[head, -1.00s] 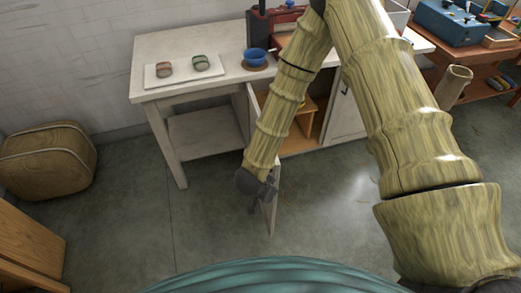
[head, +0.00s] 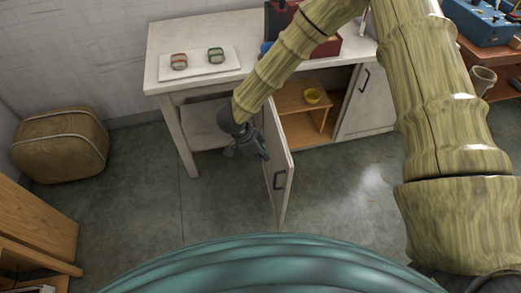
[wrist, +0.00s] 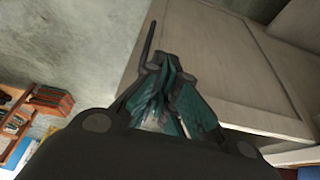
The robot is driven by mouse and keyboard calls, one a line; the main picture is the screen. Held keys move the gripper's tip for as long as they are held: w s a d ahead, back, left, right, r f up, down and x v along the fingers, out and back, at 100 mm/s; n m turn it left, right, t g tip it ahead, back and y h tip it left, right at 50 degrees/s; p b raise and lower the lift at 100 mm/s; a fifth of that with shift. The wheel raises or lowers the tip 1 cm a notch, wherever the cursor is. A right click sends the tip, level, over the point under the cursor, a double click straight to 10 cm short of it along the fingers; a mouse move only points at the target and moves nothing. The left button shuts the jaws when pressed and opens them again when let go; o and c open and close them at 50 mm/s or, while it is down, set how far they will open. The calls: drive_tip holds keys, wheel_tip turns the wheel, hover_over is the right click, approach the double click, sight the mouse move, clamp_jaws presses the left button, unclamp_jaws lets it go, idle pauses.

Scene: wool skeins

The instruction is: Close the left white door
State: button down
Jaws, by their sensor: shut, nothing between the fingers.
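A pale panel (wrist: 210,60), likely the door, fills the right of that view, with a thin dark bar (wrist: 148,42) beside the fingertips.
The right white door (head: 366,100) is shut. The floor in front is clear.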

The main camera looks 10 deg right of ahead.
drive_tip(key=d+f+p, duration=0.3)
drive_tip(key=d+f, duration=0.2)
drive_tip(key=d, duration=0.1)
idle(0.3)
drive_tip(key=shift+s+d, duration=0.1)
drive_tip(key=shift+d, duration=0.05)
